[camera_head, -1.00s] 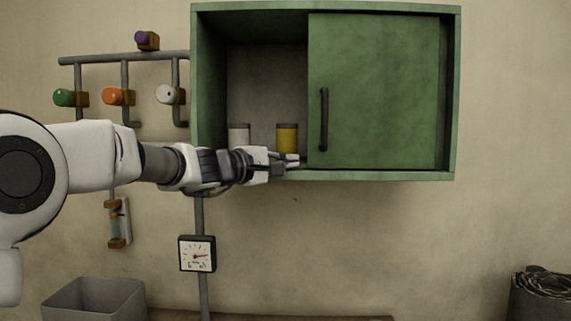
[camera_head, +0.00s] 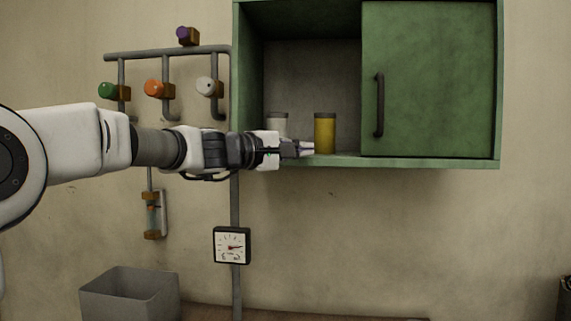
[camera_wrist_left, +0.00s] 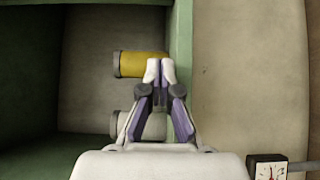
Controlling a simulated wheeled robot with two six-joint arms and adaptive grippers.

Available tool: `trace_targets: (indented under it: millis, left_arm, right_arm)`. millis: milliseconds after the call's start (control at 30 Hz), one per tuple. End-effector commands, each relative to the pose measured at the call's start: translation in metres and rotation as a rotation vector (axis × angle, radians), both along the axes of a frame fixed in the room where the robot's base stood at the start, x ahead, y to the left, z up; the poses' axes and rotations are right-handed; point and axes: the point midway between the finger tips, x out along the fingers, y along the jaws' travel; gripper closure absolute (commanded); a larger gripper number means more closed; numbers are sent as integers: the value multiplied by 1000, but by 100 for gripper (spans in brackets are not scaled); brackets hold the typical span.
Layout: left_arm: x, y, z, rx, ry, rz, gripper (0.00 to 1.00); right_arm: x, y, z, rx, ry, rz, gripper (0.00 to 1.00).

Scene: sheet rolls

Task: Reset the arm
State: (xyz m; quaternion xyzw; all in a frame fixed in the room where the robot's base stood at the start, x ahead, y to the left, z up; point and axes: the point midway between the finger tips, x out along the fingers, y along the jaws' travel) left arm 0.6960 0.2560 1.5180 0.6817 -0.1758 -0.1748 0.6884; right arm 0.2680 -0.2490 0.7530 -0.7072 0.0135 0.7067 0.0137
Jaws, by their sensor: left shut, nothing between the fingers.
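My left arm comes in from the left in the head view, and my left gripper (camera_head: 304,148) is at the lower front edge of the green cabinet (camera_head: 398,162). Its fingers are shut with nothing between them. In the head view the yellow container (camera_head: 325,132) and the white container (camera_head: 277,122) stand in the cabinet's open left part. The white one is partly hidden by my gripper. My right gripper is not in view.
The cabinet's door (camera_head: 430,80) with a dark handle (camera_head: 379,105) covers its right part. Pipes with green (camera_head: 107,91), orange (camera_head: 153,88) and white (camera_head: 205,86) knobs are on the wall. A gauge (camera_head: 232,246) and a grey bin (camera_head: 128,295) are below. The wall below the cabinet is clear.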

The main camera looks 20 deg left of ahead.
Motion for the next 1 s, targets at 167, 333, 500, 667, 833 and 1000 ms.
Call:
trace_targets:
  millis: [167, 333, 500, 667, 833, 1000]
  left_arm:
    - [-30, 15, -10, 3, -5, -3, 100]
    - [-40, 21, -4, 3, -1, -1, 100]
    - [-40, 22, -1, 3, 2, 1, 100]
    - [-22, 21, -45, 48, 75, 26, 100]
    - [13, 22, -180, 207, 282, 92, 100]
    - [15, 28, -337, 430, 499, 131, 100]
  right_arm:
    - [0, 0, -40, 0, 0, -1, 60]
    - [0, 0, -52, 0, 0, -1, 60]
    - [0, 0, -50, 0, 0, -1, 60]
    - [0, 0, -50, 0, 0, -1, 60]
    - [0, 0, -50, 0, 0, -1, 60]
    - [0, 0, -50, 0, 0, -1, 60]
